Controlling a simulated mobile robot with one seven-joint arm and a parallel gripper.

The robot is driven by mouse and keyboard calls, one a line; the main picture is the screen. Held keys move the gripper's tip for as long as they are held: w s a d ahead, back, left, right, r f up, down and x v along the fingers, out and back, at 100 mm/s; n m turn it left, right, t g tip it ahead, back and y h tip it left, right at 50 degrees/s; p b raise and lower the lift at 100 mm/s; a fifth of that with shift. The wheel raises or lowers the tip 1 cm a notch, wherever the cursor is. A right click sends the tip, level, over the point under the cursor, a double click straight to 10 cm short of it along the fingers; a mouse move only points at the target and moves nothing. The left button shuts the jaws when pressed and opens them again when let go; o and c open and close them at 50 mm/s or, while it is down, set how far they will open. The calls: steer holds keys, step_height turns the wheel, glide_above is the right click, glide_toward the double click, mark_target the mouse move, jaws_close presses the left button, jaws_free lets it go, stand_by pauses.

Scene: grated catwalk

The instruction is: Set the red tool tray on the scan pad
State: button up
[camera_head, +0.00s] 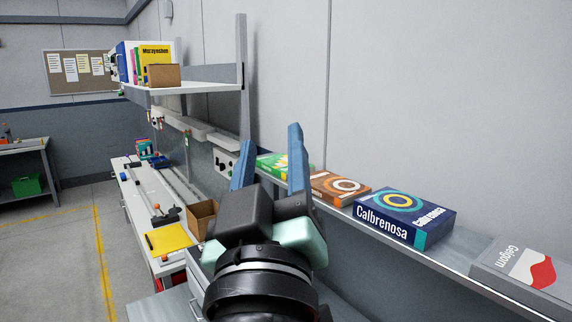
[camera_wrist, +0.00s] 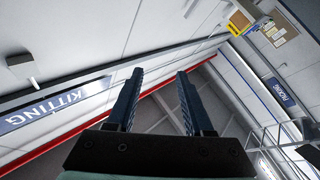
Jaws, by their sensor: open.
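My gripper (camera_head: 269,142) is raised in the middle of the head view, its two blue fingers apart and pointing up. In the wrist view my gripper (camera_wrist: 160,75) is open with nothing between the fingers. I cannot make out the red tool tray for sure in either view. A small red patch (camera_head: 176,280) shows below the yellow item at the lower left of my gripper, but it is too covered to name. I cannot make out a scan pad in either view.
A shelf with boxes, among them a blue Calbrenosa box (camera_head: 404,216) and a grey box (camera_head: 520,272), runs along the right. A bench (camera_head: 140,196) with tools, a yellow item (camera_head: 168,239) and a cardboard box (camera_head: 201,217) stand left. Floor (camera_head: 60,265) at far left is clear.

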steer(key=s+d+r+m+t, duration=0.1)
steer(key=s+r+m+t, duration=0.3)
steer(key=s+r, duration=0.5)
steer(key=shift+d+r+m+t, duration=0.2)
steer(key=shift+r+m+t, duration=0.2)
steer(key=shift+r, duration=0.4)
steer(key=shift+f, duration=0.15)
step_height(320, 180, down, 6)
steer(key=b, duration=0.5)
steer(key=shift+w+a+b, duration=0.1)
steer(key=shift+a+b, duration=0.05)
steer(key=shift+b, duration=0.25)
